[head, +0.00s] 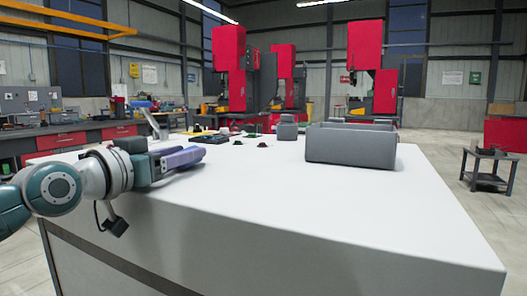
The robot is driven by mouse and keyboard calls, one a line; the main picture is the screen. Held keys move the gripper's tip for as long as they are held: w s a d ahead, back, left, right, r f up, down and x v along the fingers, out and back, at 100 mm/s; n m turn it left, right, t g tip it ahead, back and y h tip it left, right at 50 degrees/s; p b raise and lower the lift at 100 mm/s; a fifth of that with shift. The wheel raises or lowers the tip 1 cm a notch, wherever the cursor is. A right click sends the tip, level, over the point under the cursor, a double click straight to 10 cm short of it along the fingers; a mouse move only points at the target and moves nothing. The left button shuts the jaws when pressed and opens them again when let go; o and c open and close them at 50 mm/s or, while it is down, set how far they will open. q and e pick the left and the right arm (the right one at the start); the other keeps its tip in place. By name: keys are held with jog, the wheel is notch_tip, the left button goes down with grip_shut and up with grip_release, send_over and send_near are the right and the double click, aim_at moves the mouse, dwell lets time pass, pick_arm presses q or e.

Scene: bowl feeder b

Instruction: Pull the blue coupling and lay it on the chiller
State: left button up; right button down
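My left gripper (180,158) reaches in from the left, low over the near left part of the white table (270,195). Its end shows a long violet-blue shape; I cannot tell whether this is its fingers or something between them, nor whether it is open. I cannot clearly pick out the blue coupling. A grey open box (350,146) stands toward the back right of the table. A smaller grey block (287,129) stands to its left. I cannot tell which thing is the chiller. My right gripper is not in view.
Small dark parts (262,145) lie near the table's back middle, with a flat dark tray (209,137) to their left. The front and right of the tabletop are clear. A dark side table (487,169) stands apart at right.

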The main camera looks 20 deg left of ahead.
pick_arm(q)
jog(key=o, duration=0.4)
jog(key=shift+c, duration=0.2)
jog(key=shift+s, duration=0.1)
jog(key=s+p, duration=0.1)
jog(key=s, duration=0.4)
jog(key=s+p, duration=0.1)
jog(key=s, duration=0.2)
jog(key=shift+a+p, duration=0.3)
jog(key=shift+s, duration=0.85)
